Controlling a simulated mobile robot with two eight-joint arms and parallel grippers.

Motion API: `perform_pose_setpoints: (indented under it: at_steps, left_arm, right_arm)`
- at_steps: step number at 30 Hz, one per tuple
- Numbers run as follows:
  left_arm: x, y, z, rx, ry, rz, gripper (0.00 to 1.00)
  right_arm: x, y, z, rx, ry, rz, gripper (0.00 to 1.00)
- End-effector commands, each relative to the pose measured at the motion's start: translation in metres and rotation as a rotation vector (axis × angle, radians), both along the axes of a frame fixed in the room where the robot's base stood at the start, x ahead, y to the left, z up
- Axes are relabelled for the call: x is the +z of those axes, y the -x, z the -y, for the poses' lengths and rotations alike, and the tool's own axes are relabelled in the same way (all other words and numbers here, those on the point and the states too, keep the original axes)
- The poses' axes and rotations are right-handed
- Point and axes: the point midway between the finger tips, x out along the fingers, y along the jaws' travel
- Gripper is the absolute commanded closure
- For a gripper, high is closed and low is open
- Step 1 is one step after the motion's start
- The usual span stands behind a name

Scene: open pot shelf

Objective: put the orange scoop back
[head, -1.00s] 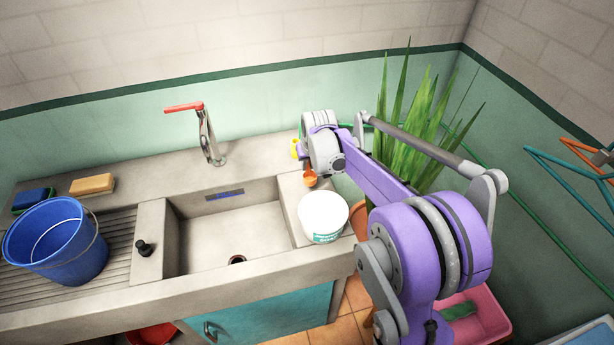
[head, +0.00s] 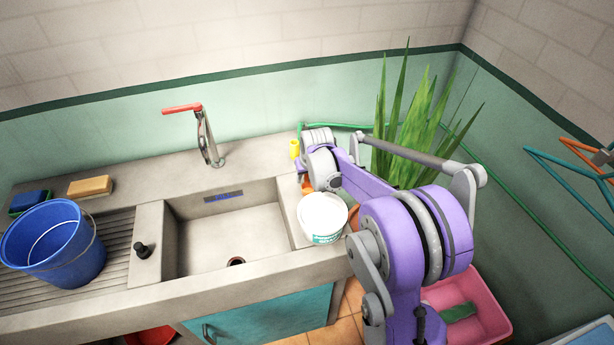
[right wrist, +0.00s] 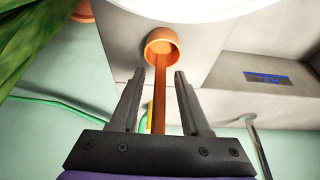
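The orange scoop (head: 307,184) is by the back of a white tub (head: 323,216) on the counter right of the sink. In the right wrist view the scoop's round cup (right wrist: 162,44) lies just beyond my fingertips, and its long handle runs back between the fingers. My right gripper (right wrist: 159,76) is open, with a gap on each side of the handle. I cannot tell how deep the handle sits between the fingers. In the head view my right forearm hides most of this gripper. My left gripper is not in view.
A yellow container (head: 294,149) stands at the counter's back, close to my right wrist. The sink (head: 232,225) is empty, with a red-handled tap (head: 207,140) behind it. A blue bucket (head: 52,245) and a tan sponge (head: 90,186) are at left. A plant (head: 410,135) stands at right.

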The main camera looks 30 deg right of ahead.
Motion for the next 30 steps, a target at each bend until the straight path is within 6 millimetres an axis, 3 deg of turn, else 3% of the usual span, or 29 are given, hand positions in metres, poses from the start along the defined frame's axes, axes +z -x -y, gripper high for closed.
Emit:
perform_pose_setpoints:
  at_steps: [11, 24, 30]
  left_arm:
    - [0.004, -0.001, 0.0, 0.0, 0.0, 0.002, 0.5]
    - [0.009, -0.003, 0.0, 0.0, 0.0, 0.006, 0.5]
    - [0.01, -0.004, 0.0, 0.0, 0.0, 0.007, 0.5]
  right_arm:
    - [0.009, 0.002, 0.0, 0.0, 0.0, 0.0, 0.54]
    - [0.089, 0.034, -0.008, 0.0, 0.0, 0.0, 0.54]
    - [0.11, 0.043, -0.011, 0.0, 0.0, 0.0, 0.54]
